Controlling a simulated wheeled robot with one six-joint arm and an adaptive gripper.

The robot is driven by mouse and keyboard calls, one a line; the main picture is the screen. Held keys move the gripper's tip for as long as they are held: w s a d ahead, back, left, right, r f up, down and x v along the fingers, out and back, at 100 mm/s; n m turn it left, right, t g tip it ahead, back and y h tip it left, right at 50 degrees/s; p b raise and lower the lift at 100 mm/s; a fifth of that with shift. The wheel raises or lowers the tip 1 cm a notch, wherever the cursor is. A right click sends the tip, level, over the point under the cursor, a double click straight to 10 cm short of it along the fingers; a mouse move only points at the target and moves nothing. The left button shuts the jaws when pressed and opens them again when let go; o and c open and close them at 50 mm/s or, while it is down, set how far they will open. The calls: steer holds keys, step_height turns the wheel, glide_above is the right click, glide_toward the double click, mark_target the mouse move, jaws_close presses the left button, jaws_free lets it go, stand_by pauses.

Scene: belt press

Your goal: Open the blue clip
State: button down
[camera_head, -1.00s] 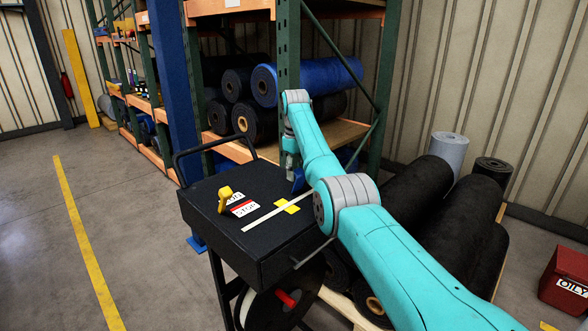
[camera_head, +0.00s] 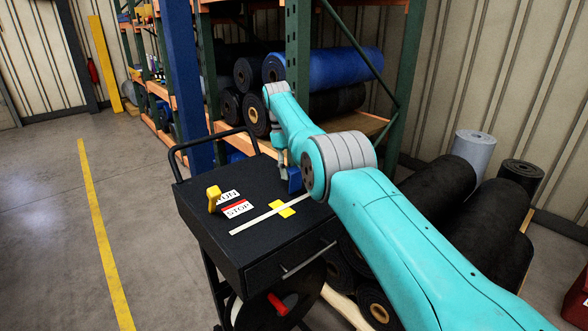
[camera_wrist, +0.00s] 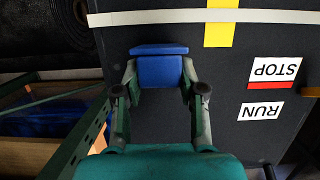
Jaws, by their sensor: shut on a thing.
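The blue clip (camera_head: 294,181) stands at the far right part of the black cart top (camera_head: 255,245), near the end of a white strip (camera_head: 268,214). In the wrist view the blue clip (camera_wrist: 160,69) shows as a wide upper edge with a narrower body below. My gripper (camera_wrist: 160,80) has one finger on each side of that body and is shut on it. In the head view my arm hides most of my gripper (camera_head: 284,174). Whether the clip is open or closed I cannot tell.
A yellow lever (camera_head: 214,197) stands beside the RUN and STOP labels (camera_head: 236,208). A yellow patch (camera_head: 284,209) crosses the strip. A rack with rolls (camera_head: 345,68) is behind the cart. Black rolls (camera_head: 425,205) lie to the right. Floor at left is clear.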

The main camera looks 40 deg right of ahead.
steer(key=c, duration=0.6)
jaws_free()
steer(key=shift+c, duration=0.2)
